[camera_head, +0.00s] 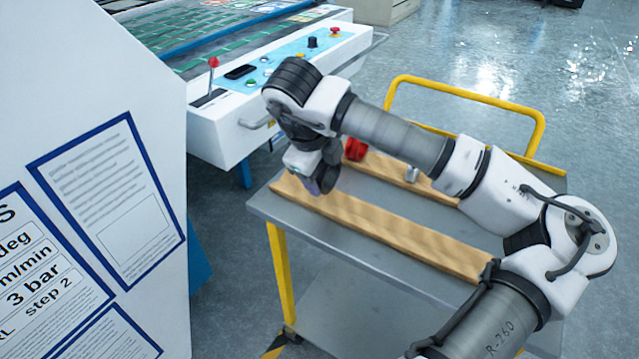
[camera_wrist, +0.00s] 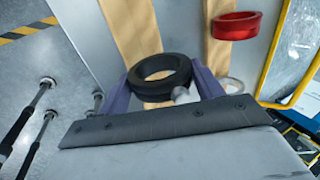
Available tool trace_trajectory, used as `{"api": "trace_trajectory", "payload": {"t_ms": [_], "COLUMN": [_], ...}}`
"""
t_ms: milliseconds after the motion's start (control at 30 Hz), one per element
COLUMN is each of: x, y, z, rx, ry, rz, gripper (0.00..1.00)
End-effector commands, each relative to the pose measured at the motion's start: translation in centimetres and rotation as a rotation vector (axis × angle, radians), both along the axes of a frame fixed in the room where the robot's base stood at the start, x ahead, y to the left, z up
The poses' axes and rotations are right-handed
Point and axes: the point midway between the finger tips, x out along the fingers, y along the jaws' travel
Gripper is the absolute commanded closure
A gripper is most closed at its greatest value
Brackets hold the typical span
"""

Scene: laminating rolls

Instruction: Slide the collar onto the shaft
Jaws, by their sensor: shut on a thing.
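My gripper (camera_wrist: 160,78) is shut on a black ring (camera_wrist: 152,88), which sits between its two purple fingers in the wrist view. I take this ring to be the collar. In the head view, my gripper (camera_head: 320,182) is above the left end of the near wooden rail, and the ring is hard to make out. In the wrist view, several dark rods (camera_wrist: 38,100) with bright metal ends stand at a pale surface on the left, apart from the ring. I cannot tell which one is the shaft.
A red ring (camera_head: 355,149) and a small silver ring (camera_head: 412,174) are on the steel cart (camera_head: 340,225) by the wooden rails (camera_head: 395,233). A white panel with notices (camera_head: 150,70) stands close on the left. A control console (camera_head: 225,117) stands behind.

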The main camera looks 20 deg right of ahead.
Motion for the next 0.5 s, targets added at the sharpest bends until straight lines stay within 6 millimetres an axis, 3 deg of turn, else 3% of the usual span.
{"api": "trace_trajectory", "payload": {"t_ms": [100,200,500], "x": [-0.5,-0.9,-1.0], "y": [-0.3,-0.5,-0.5], "z": [-2.3,-3.3,-3.2], "rx": [0.001,0.001,0.001], "ry": [0.0,0.0,0.001], "rz": [-0.004,-0.007,-0.008], "gripper": [0.58,0.58,0.58]}}
